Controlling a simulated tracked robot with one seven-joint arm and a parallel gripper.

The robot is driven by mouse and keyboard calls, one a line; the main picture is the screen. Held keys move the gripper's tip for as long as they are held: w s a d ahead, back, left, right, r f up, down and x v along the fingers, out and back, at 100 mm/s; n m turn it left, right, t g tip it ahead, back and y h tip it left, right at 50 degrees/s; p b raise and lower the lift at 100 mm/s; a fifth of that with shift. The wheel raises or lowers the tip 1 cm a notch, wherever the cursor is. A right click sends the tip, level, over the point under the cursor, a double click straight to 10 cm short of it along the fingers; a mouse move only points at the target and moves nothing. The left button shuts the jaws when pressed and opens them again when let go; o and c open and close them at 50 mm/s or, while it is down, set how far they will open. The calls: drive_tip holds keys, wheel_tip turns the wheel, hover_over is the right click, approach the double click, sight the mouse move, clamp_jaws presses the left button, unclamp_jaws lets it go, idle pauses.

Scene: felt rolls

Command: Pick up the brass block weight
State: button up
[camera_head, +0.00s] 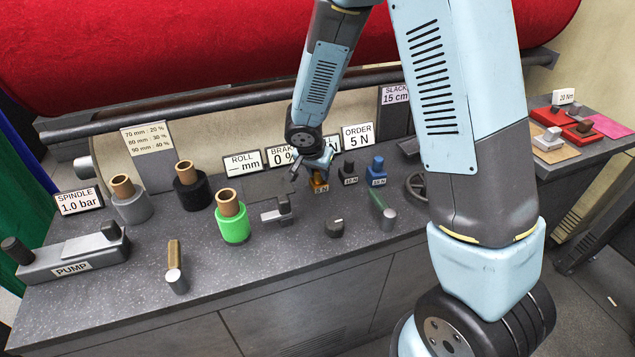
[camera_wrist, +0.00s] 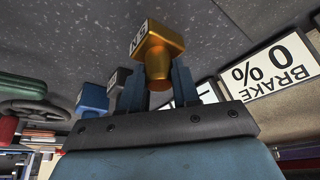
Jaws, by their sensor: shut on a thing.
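The brass block weight (camera_head: 319,185), gold-coloured with a white "5 N" label, is at the middle of the grey counter in the head view. My gripper (camera_head: 316,172) comes down on it from above. In the wrist view the brass block weight (camera_wrist: 160,41) sits between the two dark fingers of my gripper (camera_wrist: 159,80), which is shut on its narrow knob. Its square body is beyond the fingertips. I cannot tell whether its base touches the counter.
A black weight (camera_head: 349,173) and a blue weight (camera_head: 377,171) stand close to its right. Signs, including the "ORDER 5 N" card (camera_head: 358,136), stand behind. A grey bracket (camera_head: 277,209) and a black knob (camera_head: 336,228) are in front. A green roll (camera_head: 232,224) stands left.

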clamp_jaws()
drive_tip(key=shift+r, duration=0.55)
wheel_tip(320, 180, up, 2)
drive_tip(key=shift+s+r, duration=0.1)
drive_tip(key=shift+r, duration=0.15)
drive_tip(key=s+d+r, duration=0.7)
drive_tip(key=s+r, duration=0.2)
drive_tip(key=s, duration=0.3)
drive_tip(key=shift+r, duration=0.2)
drive_tip(key=shift+d, duration=0.1)
